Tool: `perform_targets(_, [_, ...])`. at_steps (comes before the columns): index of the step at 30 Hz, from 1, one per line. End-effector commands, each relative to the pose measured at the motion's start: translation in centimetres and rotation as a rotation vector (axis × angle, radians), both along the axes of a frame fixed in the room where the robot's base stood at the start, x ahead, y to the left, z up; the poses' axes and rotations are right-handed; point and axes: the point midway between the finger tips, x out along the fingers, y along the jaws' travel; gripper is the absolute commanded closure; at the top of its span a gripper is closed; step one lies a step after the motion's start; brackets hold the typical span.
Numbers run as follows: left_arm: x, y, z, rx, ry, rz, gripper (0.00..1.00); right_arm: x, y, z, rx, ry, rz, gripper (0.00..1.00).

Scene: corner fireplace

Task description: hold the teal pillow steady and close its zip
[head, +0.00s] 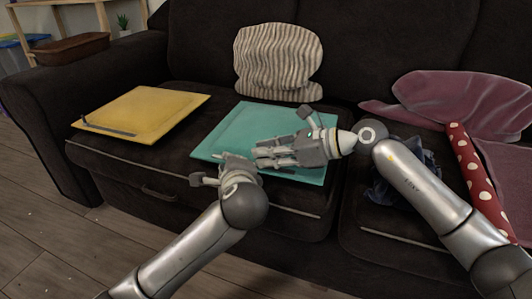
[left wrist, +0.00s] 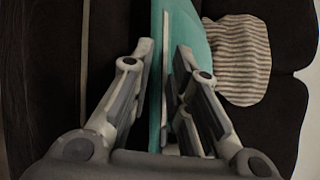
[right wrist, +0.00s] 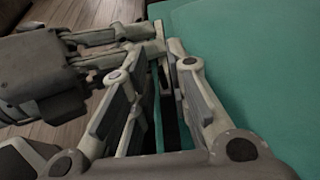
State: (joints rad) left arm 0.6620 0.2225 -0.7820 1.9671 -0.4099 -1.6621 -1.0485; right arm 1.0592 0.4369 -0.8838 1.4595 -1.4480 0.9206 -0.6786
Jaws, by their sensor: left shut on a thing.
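The teal pillow (head: 240,128) lies flat on the sofa seat and also shows in the left wrist view (left wrist: 190,28) and right wrist view (right wrist: 255,70). My left gripper (head: 232,163) is at its front edge, shut on that edge, with the pillow between its fingers in the left wrist view. My right gripper (head: 256,155) reaches in from the right, low over the pillow's front part. In the right wrist view its fingers (right wrist: 163,50) straddle the pillow's edge; whether they grip anything is unclear. The zip is not clearly seen; a pale strip (left wrist: 165,65) runs along the edge.
A yellow pillow (head: 150,110) lies to the left with a dark bar on its front edge. A striped cushion (head: 278,62) leans on the backrest. Dark blue cloth (head: 390,190), a mauve cloth (head: 450,100) and a red polka-dot roll (head: 470,170) lie to the right.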

Motion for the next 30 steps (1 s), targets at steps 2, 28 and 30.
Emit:
perform_targets(2, [-0.1,-0.1,-0.3,0.004,0.009,-0.004,1.00,-0.1,-1.0,0.3,0.000,-0.001,-0.003,0.83])
perform_targets(28, [0.0,-0.1,-0.3,0.004,0.008,-0.003,1.00,-2.7,-10.3,4.5,0.000,-0.001,0.000,0.83])
perform_targets(30, [0.0,-0.1,-0.3,0.004,0.008,-0.003,1.00,-2.7,-10.3,4.5,0.000,-0.001,0.000,0.84])
